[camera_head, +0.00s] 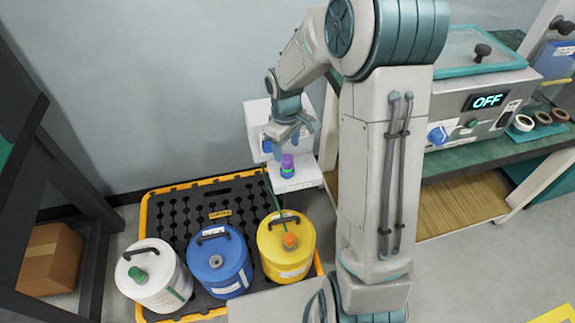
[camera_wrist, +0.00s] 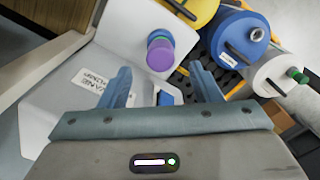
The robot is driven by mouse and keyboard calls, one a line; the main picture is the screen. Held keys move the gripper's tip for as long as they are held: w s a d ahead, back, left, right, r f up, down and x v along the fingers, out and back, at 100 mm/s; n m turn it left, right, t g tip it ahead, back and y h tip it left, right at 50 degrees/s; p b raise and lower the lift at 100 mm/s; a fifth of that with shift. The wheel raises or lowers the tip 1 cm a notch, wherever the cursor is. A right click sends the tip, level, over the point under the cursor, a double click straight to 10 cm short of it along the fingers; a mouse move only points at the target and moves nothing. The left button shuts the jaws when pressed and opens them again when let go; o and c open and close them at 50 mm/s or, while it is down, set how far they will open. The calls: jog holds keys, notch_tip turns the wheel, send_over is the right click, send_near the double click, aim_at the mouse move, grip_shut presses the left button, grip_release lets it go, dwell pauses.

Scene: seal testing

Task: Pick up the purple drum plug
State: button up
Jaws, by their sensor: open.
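The purple drum plug (camera_head: 287,161) has a purple part and a green part. It stands on the white ledge (camera_head: 300,181) of a white unit against the wall. My gripper (camera_head: 290,133) is above the plug in the head view. In the wrist view my gripper (camera_wrist: 165,78) has its two blue fingers spread wide, with nothing between them. It appears apart from the plug.
A yellow drum (camera_head: 290,262) with an orange plug, a blue drum (camera_head: 217,262) and a white drum (camera_head: 152,280) with a green plug stand on a black pallet with yellow edges (camera_head: 146,215). A bench machine (camera_head: 480,100) reading OFF stands at right.

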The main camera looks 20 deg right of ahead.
aim_at(287, 158)
notch_tip(287, 158, down, 6)
jog(key=shift+b, duration=0.5)
jog(key=c, duration=1.1)
